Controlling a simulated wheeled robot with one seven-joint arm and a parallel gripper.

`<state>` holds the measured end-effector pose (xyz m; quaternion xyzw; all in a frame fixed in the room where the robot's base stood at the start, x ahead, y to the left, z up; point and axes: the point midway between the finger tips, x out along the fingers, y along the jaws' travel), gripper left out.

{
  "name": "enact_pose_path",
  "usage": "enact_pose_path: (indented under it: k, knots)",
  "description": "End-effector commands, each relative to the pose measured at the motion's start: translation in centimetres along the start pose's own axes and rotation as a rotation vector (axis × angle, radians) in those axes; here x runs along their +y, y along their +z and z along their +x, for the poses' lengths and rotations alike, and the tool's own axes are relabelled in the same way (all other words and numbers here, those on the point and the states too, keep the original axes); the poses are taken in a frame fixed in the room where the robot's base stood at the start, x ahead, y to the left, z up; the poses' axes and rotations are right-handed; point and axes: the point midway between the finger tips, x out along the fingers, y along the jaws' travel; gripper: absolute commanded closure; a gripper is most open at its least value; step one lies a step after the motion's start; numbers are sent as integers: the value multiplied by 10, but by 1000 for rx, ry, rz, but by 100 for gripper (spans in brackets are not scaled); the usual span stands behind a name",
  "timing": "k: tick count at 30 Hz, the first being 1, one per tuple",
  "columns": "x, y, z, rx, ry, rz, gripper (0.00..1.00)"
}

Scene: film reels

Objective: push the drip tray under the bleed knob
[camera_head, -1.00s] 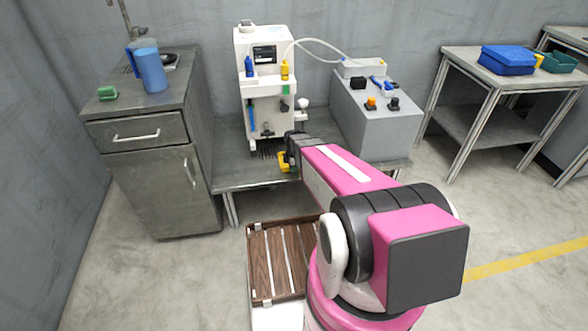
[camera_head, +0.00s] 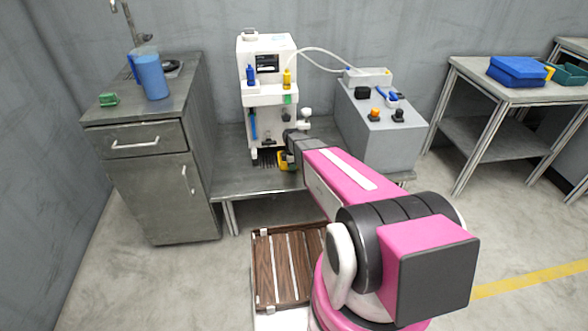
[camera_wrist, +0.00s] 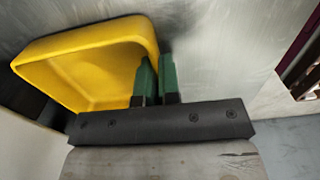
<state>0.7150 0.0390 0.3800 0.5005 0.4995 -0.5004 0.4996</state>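The drip tray is the yellow, shallow, square-cornered tray (camera_wrist: 85,55) in the wrist view, lying on the grey metal bench. In the head view a small yellow part of it (camera_head: 283,160) shows at the foot of the white machine, beside my gripper, which hides the rest. My gripper (camera_wrist: 158,65) has two green fingers close together with only a thin gap and nothing between them. The left finger is against or just beside the tray's right wall. A white round knob (camera_head: 306,112) sticks out at the machine's right side; I cannot tell if it is the bleed knob.
The white machine (camera_head: 268,80) stands on the low bench (camera_head: 245,180), with a black bristly patch (camera_head: 267,158) at its foot. A grey box (camera_head: 380,135) with knobs stands to the right. A cabinet (camera_head: 150,190) with a blue jug (camera_head: 150,75) is left.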

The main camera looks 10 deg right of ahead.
Motion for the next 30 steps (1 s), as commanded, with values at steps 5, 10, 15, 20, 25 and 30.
enact_pose_path:
  k: [5, 10, 15, 20, 25, 30]
  knots:
    - [1, -1, 0, 0, 0, 0, 100]
    - [1, -1, 0, 0, 0, 0, 83]
    - [1, 0, 0, 0, 0, 0, 66]
    - [1, 0, 0, 0, 0, 0, 66]
    - [0, 0, -13, 0, 1, 0, 66]
    - [0, 0, -43, 0, 2, 0, 66]
